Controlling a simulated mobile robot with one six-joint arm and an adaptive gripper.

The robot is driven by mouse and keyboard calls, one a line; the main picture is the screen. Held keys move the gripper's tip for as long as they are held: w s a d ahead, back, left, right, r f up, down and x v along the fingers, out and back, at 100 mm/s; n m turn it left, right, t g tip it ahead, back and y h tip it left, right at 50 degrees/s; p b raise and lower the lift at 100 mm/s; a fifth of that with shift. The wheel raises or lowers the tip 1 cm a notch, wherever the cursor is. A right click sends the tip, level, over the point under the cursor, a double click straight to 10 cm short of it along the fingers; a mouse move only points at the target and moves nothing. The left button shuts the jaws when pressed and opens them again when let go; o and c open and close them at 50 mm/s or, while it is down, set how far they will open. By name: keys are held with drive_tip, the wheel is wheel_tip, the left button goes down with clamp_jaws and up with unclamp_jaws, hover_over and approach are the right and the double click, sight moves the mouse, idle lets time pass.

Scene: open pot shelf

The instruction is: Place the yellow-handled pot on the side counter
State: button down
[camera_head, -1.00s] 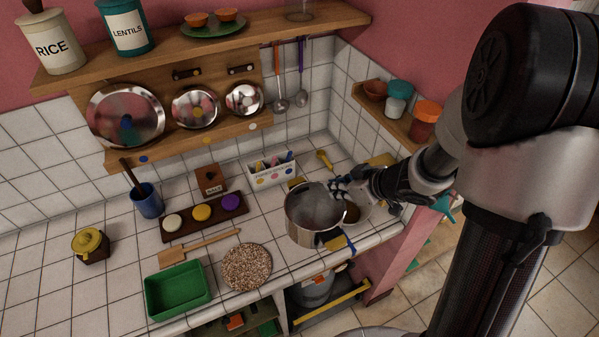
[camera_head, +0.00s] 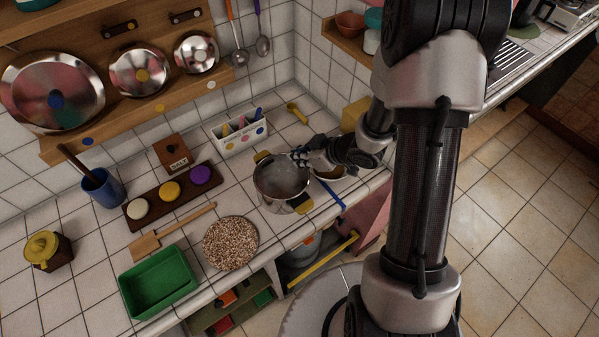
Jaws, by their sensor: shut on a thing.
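The steel pot with yellow handles (camera_head: 280,190) is over the front right part of the white tiled counter (camera_head: 85,290). It is upright and looks empty. One yellow handle points to the back left, the other to the front right. My gripper (camera_head: 304,158) reaches in from the right and is shut on the back right side of the pot. The fingertips are small and partly hidden, so the exact grip is unclear. The pot is close to the counter top, but I cannot tell whether its base touches.
A round speckled mat (camera_head: 231,243), a green tray (camera_head: 158,282) and a wooden spatula (camera_head: 170,233) lie left of the pot. A white caddy (camera_head: 240,139) stands behind it. Lids hang on the wall rail (camera_head: 120,132).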

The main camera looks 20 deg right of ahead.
sight(300, 176)
drive_tip(key=shift+w+f+b, duration=0.1)
drive_tip(key=shift+f+b, duration=0.7)
drive_tip(key=shift+f, duration=2)
drive_tip(key=shift+f, duration=0.15)
drive_tip(key=c, duration=1.8)
unclamp_jaws()
